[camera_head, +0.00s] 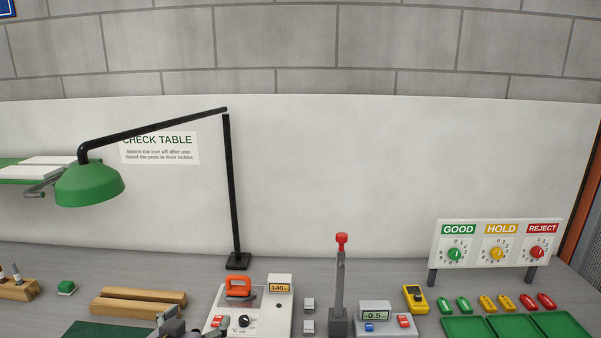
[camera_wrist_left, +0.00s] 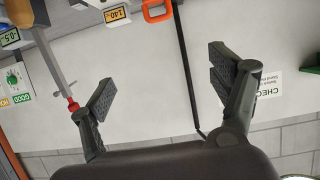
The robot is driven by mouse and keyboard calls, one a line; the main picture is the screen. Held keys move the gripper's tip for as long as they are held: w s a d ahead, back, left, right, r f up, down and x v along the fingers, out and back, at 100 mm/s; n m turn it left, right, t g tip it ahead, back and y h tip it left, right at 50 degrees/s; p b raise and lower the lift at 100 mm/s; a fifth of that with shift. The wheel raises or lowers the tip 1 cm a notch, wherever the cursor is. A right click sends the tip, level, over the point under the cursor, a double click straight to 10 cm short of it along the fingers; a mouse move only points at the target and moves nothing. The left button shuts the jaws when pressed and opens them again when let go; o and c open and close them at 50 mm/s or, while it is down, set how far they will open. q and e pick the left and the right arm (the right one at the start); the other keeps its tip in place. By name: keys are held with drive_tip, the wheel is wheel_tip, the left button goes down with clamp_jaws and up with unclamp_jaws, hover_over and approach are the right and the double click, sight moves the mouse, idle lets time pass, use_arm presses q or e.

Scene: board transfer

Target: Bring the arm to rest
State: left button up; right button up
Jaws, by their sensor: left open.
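My left gripper (camera_head: 193,328) shows only in part at the bottom edge of the head view, in front of the white station with an orange-handled tool (camera_head: 240,287). In the left wrist view my left gripper (camera_wrist_left: 162,84) is open, with its two black-padded fingers wide apart and nothing between them but the pale back panel (camera_wrist_left: 152,95). That view is turned upside down. The orange handle (camera_wrist_left: 157,11) shows beyond the fingers, apart from them. My right gripper is in neither view.
A green lamp (camera_head: 90,185) hangs from a black arm on a post (camera_head: 232,190). A red-topped lever (camera_head: 340,285) stands right of the white station. Wooden blocks (camera_head: 138,300) lie left of it. Green trays (camera_head: 515,327) and a dial board (camera_head: 496,243) are at the right.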

use_arm(q)
drive_tip(key=s+f+g, duration=0.3)
drive_tip(key=s+f, duration=0.4)
drive_tip(key=s, duration=0.3)
drive_tip(key=s+f+m+g, duration=0.1)
drive_tip(key=s+f+g, duration=0.4)
drive_tip(key=s, duration=0.5)
drive_tip(key=s+f+g, duration=0.2)
drive_tip(key=s+f, duration=0.6)
drive_tip(key=s, duration=0.2)
wheel_tip(320, 180, down, 30)
drive_tip(key=g+b, duration=0.1)
drive_tip(key=b, duration=0.4)
drive_tip(key=s+a+f+b, duration=0.1)
drive_tip(key=s+f+b, duration=0.1)
drive_tip(key=s+f, duration=0.7)
drive_tip(key=s+a+f+g+y+b, duration=0.1)
drive_tip(key=s+a+f+b, duration=0.1)
drive_tip(key=s+f, duration=0.6)
wheel_tip(320, 180, down, 5)
drive_tip(key=shift+s+r+m+g+b, duration=0.2)
drive_tip(key=shift+s+m+g+b, duration=0.15)
drive_tip(key=shift+b, duration=0.15)
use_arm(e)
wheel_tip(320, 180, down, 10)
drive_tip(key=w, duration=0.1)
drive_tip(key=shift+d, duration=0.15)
